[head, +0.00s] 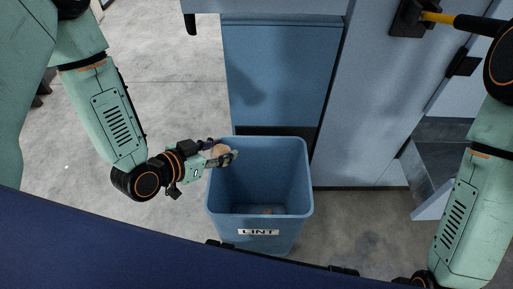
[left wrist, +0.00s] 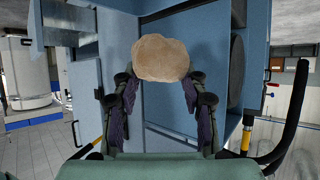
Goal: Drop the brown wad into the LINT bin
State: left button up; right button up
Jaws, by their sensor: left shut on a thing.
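The brown wad (head: 220,150) is a pale tan, rounded lump between the fingertips of my left gripper (head: 222,157). In the left wrist view the wad (left wrist: 160,58) sits at the tips of both fingers (left wrist: 160,85), which are closed on it. The LINT bin (head: 288,226) is a blue open-topped bin with a white LINT label on its front. My left gripper reaches in from the left, and its tips with the wad are at the bin's left rim. The height of the wad above the rim is hard to tell. My right gripper is out of view.
A blue machine panel (head: 275,75) stands right behind the bin. A dark blue surface (head: 120,245) fills the lower left. Grey concrete floor (head: 180,70) is clear behind my left arm.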

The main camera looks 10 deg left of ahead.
pick_arm(q)
jog(key=w+d+f+b, duration=0.3)
jog(key=w+f, duration=0.1)
jog(key=f, duration=0.3)
jog(key=w+d+f+b, duration=0.3)
jog(key=w+d+f, duration=0.1)
jog(key=f, duration=0.3)
jog(key=shift+d+m+h, duration=0.25)
jog(key=shift+m+h, duration=0.15)
jog(key=o, duration=1)
jog(key=shift+a, duration=0.1)
jog(key=shift+v, duration=3.95)
